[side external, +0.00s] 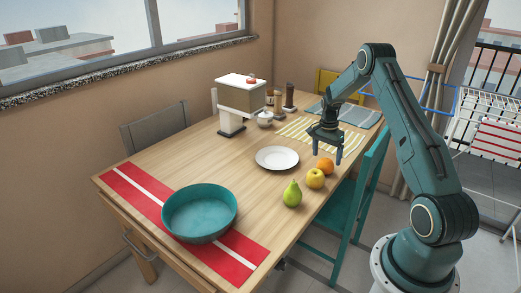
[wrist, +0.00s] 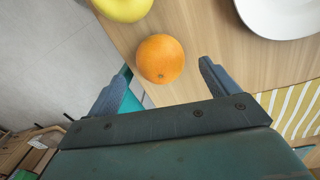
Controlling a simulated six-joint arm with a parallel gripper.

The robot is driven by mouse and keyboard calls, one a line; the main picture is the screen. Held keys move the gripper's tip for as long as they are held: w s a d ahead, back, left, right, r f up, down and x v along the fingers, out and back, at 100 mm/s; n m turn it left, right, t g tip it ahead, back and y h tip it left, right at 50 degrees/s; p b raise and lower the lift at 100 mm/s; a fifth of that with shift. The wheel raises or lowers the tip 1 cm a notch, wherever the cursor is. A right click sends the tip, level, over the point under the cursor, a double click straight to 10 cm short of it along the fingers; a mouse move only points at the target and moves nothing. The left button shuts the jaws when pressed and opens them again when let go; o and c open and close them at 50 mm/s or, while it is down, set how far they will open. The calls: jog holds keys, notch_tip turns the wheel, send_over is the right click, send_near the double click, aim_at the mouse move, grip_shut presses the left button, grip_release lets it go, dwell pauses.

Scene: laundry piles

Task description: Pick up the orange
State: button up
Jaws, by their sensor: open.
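The orange (side external: 325,166) sits on the wooden table near its right edge, just behind the yellow apple. In the wrist view the orange (wrist: 160,58) lies ahead of the opening between my two fingers, uncovered. My gripper (side external: 327,150) is open and empty, pointing down, above and close to the orange. In the wrist view my gripper's fingers (wrist: 158,80) are spread wide, one to each side, and neither is seen touching the orange.
The yellow apple (side external: 315,179) is close beside the orange, with a green pear (side external: 292,193) farther forward. A white plate (side external: 277,158) lies to the left. A teal bowl (side external: 200,212) stands on a red runner (side external: 240,262). A teal chair (side external: 368,180) stands by the table's right edge.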

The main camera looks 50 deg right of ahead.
aim_at(326, 159)
jog(key=shift+s+f, duration=0.15)
jog(key=shift+f, duration=1.9)
jog(key=c, duration=1.2)
jog(key=shift+o, duration=0.2)
jog(key=shift+r, duration=0.15)
notch_tip(326, 159, up, 20)
